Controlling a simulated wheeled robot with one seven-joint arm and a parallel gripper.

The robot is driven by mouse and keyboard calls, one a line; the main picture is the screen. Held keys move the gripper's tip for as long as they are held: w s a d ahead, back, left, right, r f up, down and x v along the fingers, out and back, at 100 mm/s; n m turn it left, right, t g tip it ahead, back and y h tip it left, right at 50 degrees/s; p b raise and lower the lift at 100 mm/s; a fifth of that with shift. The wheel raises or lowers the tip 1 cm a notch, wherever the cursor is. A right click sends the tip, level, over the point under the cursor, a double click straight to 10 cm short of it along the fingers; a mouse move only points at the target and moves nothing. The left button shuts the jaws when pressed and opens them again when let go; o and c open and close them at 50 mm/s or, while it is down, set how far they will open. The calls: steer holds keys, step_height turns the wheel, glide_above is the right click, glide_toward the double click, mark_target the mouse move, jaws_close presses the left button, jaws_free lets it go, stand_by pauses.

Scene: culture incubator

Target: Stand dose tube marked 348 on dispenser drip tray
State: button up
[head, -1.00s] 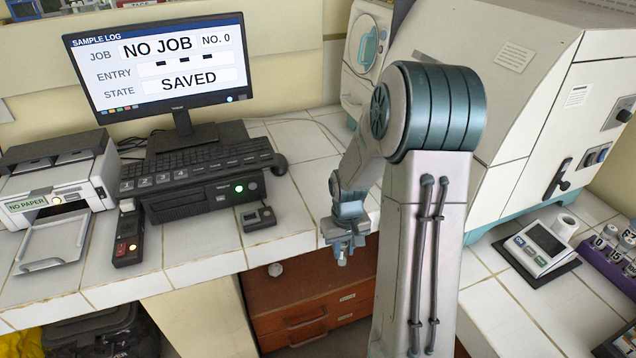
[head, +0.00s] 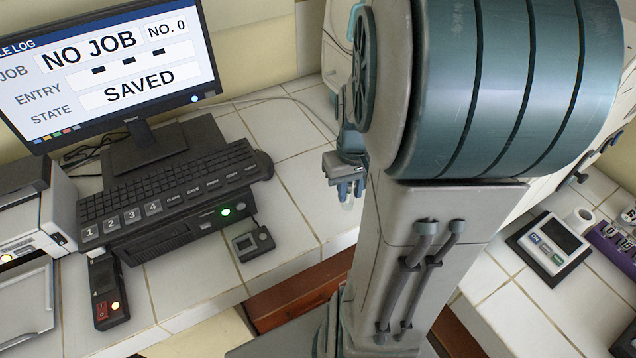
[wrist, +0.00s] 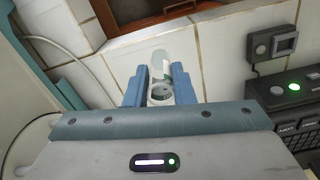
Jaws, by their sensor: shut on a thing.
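The marking on the tube is too small to read. In the head view my gripper (head: 346,188) hangs, fingers down, over the tiled counter near its front edge, partly beside my large arm joint. No dispenser drip tray can be identified in these views.
A monitor (head: 110,65), keyboard (head: 168,181) and small handheld device (head: 104,290) stand on the left of the counter (head: 290,190). A scale-like display unit (head: 550,243) and purple rack (head: 612,247) are at right. Wooden drawers (head: 290,298) lie below the counter edge.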

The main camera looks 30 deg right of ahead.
steer(key=shift+w+a+f+p, duration=0.15)
steer(key=shift+w+f+p, duration=0.15)
steer(key=shift+w+f, duration=1.35)
steer(key=shift+w+a+f+p, duration=0.2)
steer(key=shift+w+f+p, duration=0.15)
steer(key=shift+w+f, duration=1.3)
steer(key=shift+w+a+f+p, duration=0.15)
steer(key=shift+w+f+p, duration=0.15)
steer(key=shift+w+f, duration=1.3)
steer(key=shift+f, duration=0.2)
steer(key=o, duration=0.9)
steer(key=shift+o, duration=0.2)
